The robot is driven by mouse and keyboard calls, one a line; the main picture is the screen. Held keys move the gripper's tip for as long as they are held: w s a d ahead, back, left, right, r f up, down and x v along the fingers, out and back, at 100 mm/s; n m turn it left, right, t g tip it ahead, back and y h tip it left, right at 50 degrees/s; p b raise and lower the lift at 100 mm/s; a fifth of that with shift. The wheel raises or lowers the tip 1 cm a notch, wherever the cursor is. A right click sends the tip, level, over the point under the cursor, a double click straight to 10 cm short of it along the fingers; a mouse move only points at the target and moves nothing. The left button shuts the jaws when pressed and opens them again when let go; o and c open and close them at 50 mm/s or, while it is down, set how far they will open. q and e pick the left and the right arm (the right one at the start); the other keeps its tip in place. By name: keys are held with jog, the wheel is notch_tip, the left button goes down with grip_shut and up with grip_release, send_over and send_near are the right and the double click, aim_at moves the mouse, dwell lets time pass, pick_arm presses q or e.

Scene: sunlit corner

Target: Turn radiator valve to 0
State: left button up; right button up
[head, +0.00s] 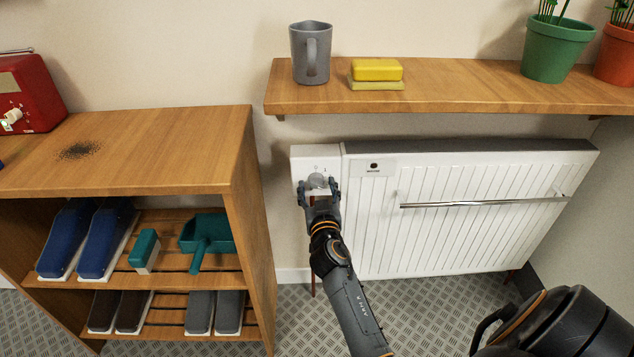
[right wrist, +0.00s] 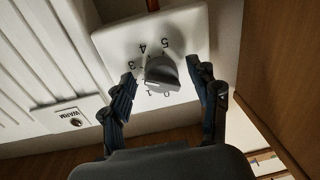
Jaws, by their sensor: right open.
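The radiator valve is a grey round knob (head: 317,181) on a white plate (head: 300,160) at the radiator's left end. In the right wrist view the knob (right wrist: 161,71) shows close up, with upside-down numbers around it on the plate (right wrist: 112,42). My right gripper (head: 319,190) is in front of the knob. In the right wrist view its open fingers (right wrist: 164,88) stand on either side of the knob, with gaps visible. My left gripper is not in view.
The white radiator (head: 470,225) has a towel bar (head: 485,203) and a small panel marked WARM (right wrist: 68,116). A wooden shelf (head: 450,90) with a grey mug (head: 303,60) hangs above. A wooden shoe cabinet (head: 170,140) stands close on the left.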

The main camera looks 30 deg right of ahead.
jog(key=c, duration=1.2)
